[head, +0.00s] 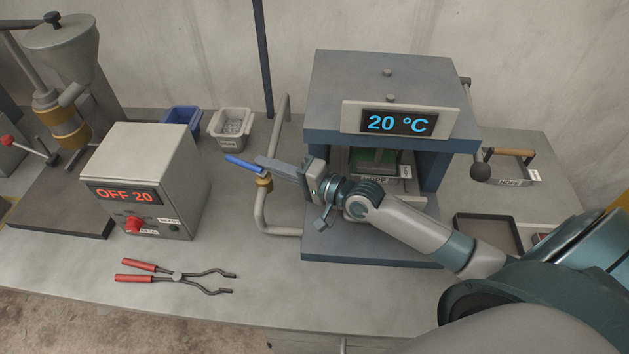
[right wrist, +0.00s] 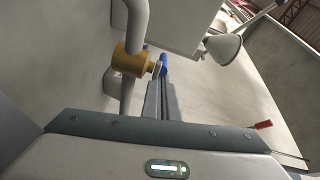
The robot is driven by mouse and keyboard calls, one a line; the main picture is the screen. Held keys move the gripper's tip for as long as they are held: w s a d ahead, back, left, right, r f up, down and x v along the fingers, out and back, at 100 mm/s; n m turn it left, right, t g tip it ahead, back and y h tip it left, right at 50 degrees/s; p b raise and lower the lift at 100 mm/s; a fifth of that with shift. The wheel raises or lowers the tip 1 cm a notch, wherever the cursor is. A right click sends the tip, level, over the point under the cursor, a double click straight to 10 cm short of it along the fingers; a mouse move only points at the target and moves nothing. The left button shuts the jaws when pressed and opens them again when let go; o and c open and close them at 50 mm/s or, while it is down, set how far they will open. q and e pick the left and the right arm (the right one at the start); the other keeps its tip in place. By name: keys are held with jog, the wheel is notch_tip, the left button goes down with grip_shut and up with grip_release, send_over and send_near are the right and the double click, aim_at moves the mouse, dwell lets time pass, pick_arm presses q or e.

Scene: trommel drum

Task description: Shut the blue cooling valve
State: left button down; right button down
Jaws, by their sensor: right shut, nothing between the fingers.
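The blue cooling valve has a blue lever (head: 243,163) and a brass body (head: 264,182) on a bent grey pipe, left of the press. The lever sticks out to the left, across the pipe's upright run. My right gripper (head: 270,164) is shut and empty, its fingers beside the lever's inner end, above the brass body. In the right wrist view the shut fingers (right wrist: 160,88) point at the blue lever (right wrist: 163,62), just right of the brass body (right wrist: 133,60). I cannot tell whether they touch the lever. My left gripper is not in view.
The press (head: 390,85) shows "20 °C". A control box (head: 150,165) reading "OFF 20" stands left of the pipe. Red-handled tongs (head: 178,275) lie in front. Blue (head: 183,118) and grey (head: 231,125) bins stand behind. A dark tray (head: 488,235) is at right.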

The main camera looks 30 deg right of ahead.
jog(key=b+v, duration=0.3)
jog(key=v, duration=0.9)
jog(key=shift+s, duration=0.25)
jog(key=shift+d, duration=0.15)
